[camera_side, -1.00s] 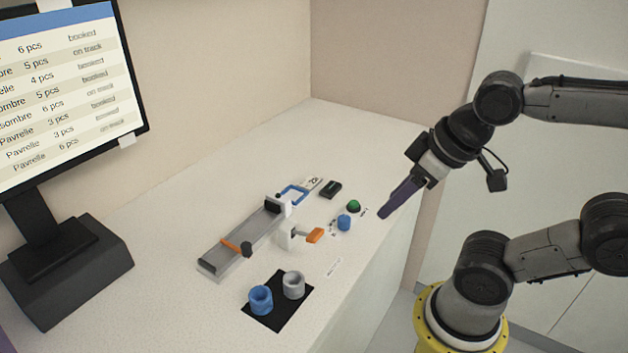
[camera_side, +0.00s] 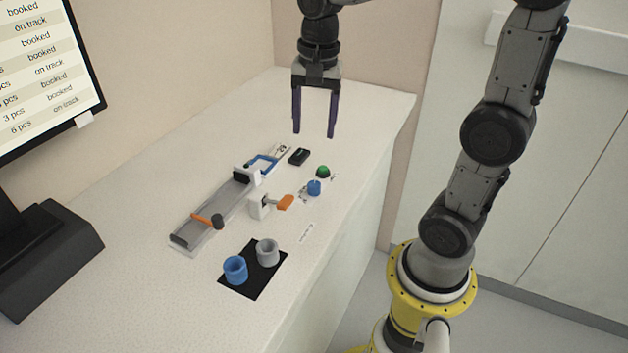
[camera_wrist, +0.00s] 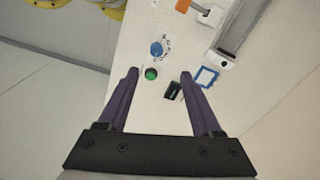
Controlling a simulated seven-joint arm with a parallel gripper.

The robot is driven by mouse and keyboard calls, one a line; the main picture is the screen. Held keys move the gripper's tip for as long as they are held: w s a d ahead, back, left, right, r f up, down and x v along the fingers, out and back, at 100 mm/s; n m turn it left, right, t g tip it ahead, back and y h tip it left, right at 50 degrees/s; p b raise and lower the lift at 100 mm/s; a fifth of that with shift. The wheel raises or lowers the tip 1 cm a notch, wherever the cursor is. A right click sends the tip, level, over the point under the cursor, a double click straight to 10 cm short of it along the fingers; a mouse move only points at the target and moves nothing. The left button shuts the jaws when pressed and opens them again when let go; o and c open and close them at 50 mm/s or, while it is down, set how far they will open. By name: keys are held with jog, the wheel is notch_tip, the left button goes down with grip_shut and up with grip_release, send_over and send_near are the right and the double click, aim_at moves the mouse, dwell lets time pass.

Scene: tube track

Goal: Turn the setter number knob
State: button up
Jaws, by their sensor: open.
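The setter knob appears to be the small blue knob (camera_side: 314,188) near the right edge of the table, with printed marks beside it. It also shows in the wrist view (camera_wrist: 156,49), above the fingers. A green button (camera_side: 323,172) sits just behind it and shows between the fingertips in the wrist view (camera_wrist: 151,73). My gripper (camera_side: 314,135) points down with its two purple fingers wide apart. It is open and empty, above the table and behind the knob, touching nothing. The numbers around the knob are too small to read.
A grey track (camera_side: 212,213) with an orange lever lies left of the knob, and an orange handle (camera_side: 285,202) stands nearer. A black box (camera_side: 299,157) and blue frame (camera_side: 262,163) lie behind. Blue (camera_side: 235,270) and grey (camera_side: 267,252) cups stand on a black mat (camera_side: 240,289).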

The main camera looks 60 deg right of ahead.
aim_at(314, 184)
jog(key=shift+g, duration=0.4)
jog(key=f, duration=0.5)
jog(key=d+f, duration=0.1)
jog(key=f, duration=1)
jog(key=shift+w+d, duration=0.2)
jog(key=shift+w, duration=0.15)
jog(key=shift+c, duration=0.3)
jog(key=shift+r, duration=0.1)
grip_shut()
